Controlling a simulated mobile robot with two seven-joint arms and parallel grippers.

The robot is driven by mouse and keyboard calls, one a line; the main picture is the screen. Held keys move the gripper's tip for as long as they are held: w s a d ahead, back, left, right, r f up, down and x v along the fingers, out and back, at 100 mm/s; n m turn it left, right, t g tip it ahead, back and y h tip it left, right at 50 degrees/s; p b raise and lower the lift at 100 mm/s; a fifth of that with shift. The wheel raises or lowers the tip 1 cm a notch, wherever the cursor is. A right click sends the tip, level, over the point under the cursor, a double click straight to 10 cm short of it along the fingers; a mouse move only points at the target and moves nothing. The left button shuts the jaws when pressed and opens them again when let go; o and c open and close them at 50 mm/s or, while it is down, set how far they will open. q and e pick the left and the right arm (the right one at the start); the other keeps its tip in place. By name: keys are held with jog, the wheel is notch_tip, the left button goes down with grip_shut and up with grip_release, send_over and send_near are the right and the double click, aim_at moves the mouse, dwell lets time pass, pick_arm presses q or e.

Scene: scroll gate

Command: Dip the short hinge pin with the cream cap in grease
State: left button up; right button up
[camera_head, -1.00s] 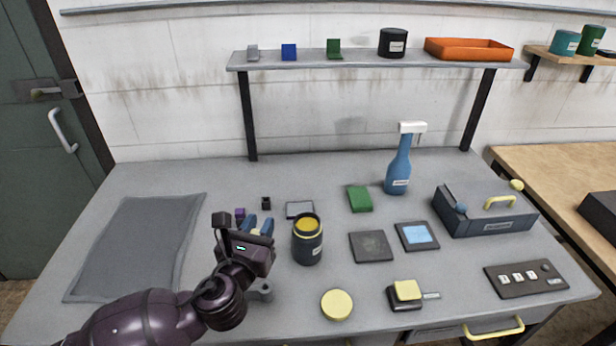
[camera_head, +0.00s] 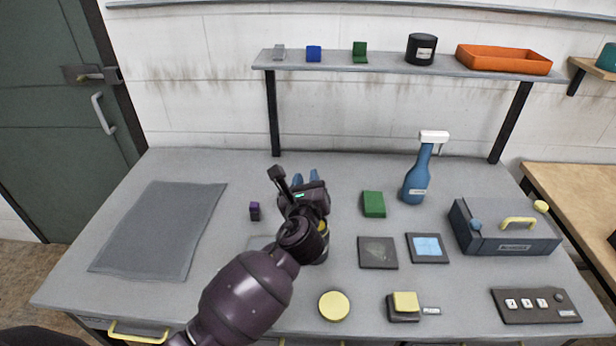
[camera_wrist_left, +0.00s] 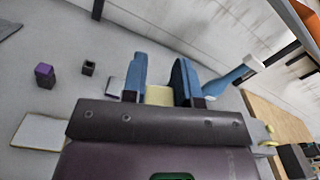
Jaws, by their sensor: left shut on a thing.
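My left gripper (camera_head: 306,177) is raised over the bench, in front of the grease jar. In the left wrist view its blue fingers (camera_wrist_left: 160,72) are shut on a cream piece, the cap of the short hinge pin (camera_wrist_left: 159,95). The pin's shaft is hidden. The dark grease jar (camera_head: 323,254) shows only in part behind my gripper and wrist, with a bit of yellow at its top. I cannot tell whether the pin touches the grease. My right gripper is not in view.
A purple-capped pin (camera_head: 254,210) stands left of my gripper. A yellow disc (camera_head: 334,305) is in front. The grey mat (camera_head: 160,230) is bare.

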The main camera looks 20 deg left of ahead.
pick_arm(q)
jog(key=shift+w+f, duration=0.1)
jog(key=shift+w, duration=0.05)
notch_tip(320, 180, down, 5)
jog(key=b, duration=0.4)
jog(key=shift+f+b, duration=0.45)
jog(key=shift+b, duration=0.5)
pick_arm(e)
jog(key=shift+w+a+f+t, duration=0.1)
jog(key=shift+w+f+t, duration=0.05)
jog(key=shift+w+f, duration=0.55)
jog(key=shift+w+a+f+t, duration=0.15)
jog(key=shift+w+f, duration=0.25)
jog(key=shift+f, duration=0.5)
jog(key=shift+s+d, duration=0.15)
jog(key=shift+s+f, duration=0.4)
pick_arm(q)
jog(key=shift+f, duration=0.3)
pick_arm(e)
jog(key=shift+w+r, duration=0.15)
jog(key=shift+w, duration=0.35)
pick_arm(q)
jog(key=shift+f, duration=0.15)
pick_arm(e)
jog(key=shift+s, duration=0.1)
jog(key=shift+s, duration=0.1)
